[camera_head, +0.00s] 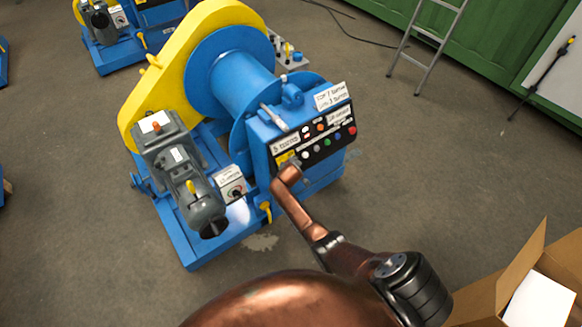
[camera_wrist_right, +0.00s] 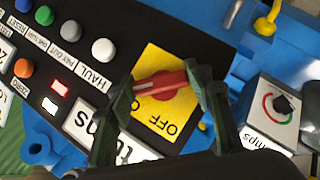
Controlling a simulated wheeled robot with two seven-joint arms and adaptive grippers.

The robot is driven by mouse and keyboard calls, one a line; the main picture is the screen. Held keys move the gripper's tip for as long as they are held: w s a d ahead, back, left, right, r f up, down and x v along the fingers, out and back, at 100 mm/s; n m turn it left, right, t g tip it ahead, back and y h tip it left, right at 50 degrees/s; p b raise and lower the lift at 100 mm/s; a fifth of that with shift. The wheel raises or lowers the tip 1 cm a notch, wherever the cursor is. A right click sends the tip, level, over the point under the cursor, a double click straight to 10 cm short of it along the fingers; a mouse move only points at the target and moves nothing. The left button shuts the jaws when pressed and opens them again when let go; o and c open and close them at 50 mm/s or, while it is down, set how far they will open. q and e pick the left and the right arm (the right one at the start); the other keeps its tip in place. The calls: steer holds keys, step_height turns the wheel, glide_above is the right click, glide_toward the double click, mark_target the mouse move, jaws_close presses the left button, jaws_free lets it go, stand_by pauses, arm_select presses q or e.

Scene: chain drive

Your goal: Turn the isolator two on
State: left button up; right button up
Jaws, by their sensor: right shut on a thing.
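A red rotary isolator handle (camera_wrist_right: 160,84) sits on a yellow plate (camera_wrist_right: 168,118) on the black control panel of a blue and yellow winch. The word OFF shows on the plate; no isolator number is readable. The handle lies nearly level across the right wrist view. My right gripper (camera_wrist_right: 163,90) has its dark fingers at the handle's two ends, shut on it. In the head view the yellow plate (camera_head: 285,158) is partly covered by my copper right arm, whose gripper end (camera_head: 291,168) is at the panel. My left gripper is not in view.
Several push buttons and lit indicators (camera_wrist_right: 59,88) lie beside the handle. A white box with a black knob (camera_wrist_right: 282,104) stands on the other side. A grey motor (camera_head: 165,150), an open carton (camera_head: 480,300) and a ladder (camera_head: 425,35) surround the winch. The grey floor between is mostly clear.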

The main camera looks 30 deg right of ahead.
steer(key=o, duration=1.1)
steer(key=v, duration=1.2)
steer(key=shift+d, duration=0.1)
